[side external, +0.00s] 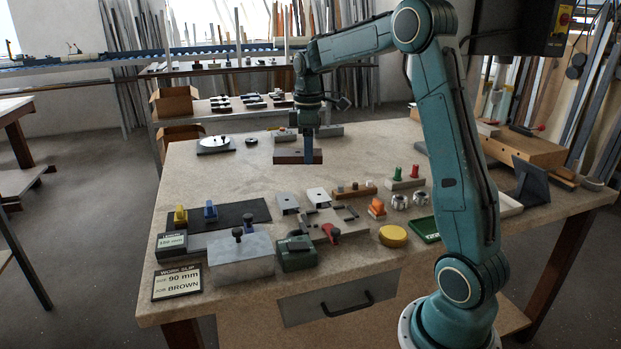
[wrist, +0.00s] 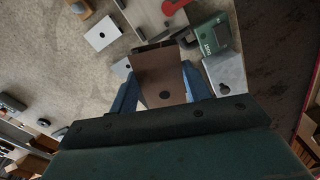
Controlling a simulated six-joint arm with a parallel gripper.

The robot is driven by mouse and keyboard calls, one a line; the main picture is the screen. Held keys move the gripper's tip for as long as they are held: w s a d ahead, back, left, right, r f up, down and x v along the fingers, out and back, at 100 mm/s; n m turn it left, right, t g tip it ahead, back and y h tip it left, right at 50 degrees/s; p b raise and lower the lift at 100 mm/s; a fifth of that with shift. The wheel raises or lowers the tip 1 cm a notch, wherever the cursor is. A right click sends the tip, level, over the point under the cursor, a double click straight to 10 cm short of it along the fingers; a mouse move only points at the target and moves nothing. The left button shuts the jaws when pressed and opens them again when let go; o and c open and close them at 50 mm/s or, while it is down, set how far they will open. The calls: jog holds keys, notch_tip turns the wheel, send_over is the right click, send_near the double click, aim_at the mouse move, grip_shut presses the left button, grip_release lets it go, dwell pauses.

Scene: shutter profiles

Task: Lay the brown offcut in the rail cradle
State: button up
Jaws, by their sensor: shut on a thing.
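The brown offcut (side external: 290,157) is a flat bar, held in my gripper (side external: 308,158) above the far middle of the table. In the wrist view the offcut (wrist: 160,68) lies between the blue fingers of my gripper (wrist: 160,85), with a dark hole near its lower end. My gripper is shut on it. A pale board with dark corner pieces and a red clamp, seemingly the rail cradle (side external: 322,231), lies on the near middle of the table, apart from the offcut. Its red clamp also shows in the wrist view (wrist: 173,7).
A work slip (side external: 177,282) reads 90 mm, BROWN. A dark mat (side external: 238,212) lies left. The table's left middle is clear.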

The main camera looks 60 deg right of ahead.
jog(key=s+d+r+n, duration=0.2)
jog(key=s+d+n, duration=0.1)
jog(key=s+d, duration=0.3)
jog(key=shift+d+r, duration=0.35)
jog(key=shift+d, duration=0.2)
send_over(339, 216)
notch_tip(339, 216, down, 16)
jog(key=shift+w+r, duration=0.1)
jog(key=shift+w, duration=0.05)
jog(key=shift+f, duration=2.15)
jog(key=shift+f, duration=0.6)
jog(key=o, duration=1)
